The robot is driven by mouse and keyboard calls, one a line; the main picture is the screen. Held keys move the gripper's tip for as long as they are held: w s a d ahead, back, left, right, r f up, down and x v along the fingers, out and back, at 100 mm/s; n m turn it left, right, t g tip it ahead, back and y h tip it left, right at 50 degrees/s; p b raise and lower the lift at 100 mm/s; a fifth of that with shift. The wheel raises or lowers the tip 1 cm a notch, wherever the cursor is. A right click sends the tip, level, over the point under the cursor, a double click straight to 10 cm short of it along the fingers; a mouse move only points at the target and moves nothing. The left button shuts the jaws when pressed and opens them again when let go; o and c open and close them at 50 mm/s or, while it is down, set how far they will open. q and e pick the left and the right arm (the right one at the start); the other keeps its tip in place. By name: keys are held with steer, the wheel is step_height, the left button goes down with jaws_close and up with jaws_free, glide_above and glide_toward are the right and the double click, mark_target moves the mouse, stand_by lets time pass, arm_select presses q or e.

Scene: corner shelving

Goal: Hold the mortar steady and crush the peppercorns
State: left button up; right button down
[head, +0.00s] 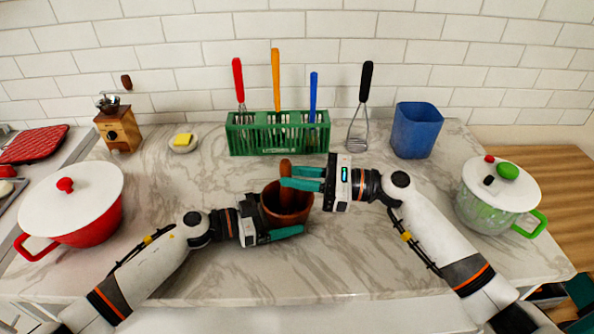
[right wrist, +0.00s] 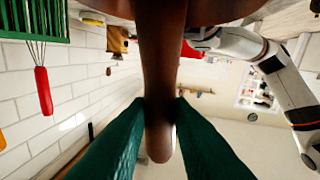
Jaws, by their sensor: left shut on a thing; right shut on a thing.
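A brown wooden mortar (head: 291,212) stands on the marble counter in the middle of the head view. My left gripper (head: 283,229) is shut on the mortar's side from the lower left. A brown wooden pestle (head: 286,171) stands upright in the mortar, its top above the rim. My right gripper (head: 289,178) is shut on the upper part of the pestle, coming from the right. In the right wrist view the pestle (right wrist: 160,75) runs between the two green fingers (right wrist: 160,118). The peppercorns inside the mortar are hidden.
A green rack (head: 278,139) with several utensils stands behind the mortar. A red pot (head: 70,205) is at the left, a green pot (head: 492,200) at the right. A blue container (head: 416,130), a butter dish (head: 183,145) and a coffee grinder (head: 117,128) stand at the back.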

stand_by(0.4)
steer(key=shift+s+d+f, duration=0.1)
steer(key=shift+s+d, duration=0.1)
steer(key=shift+s, duration=0.2)
steer(key=shift+s+d+f, duration=0.1)
steer(key=shift+s+d, duration=0.05)
steer(key=shift+s, duration=0.25)
steer(key=shift+f, duration=0.15)
steer(key=shift+f, duration=1.05)
steer(key=shift+r, duration=0.1)
steer(key=shift+r, duration=1)
steer(key=shift+w+a, duration=0.1)
steer(key=shift+a, duration=0.05)
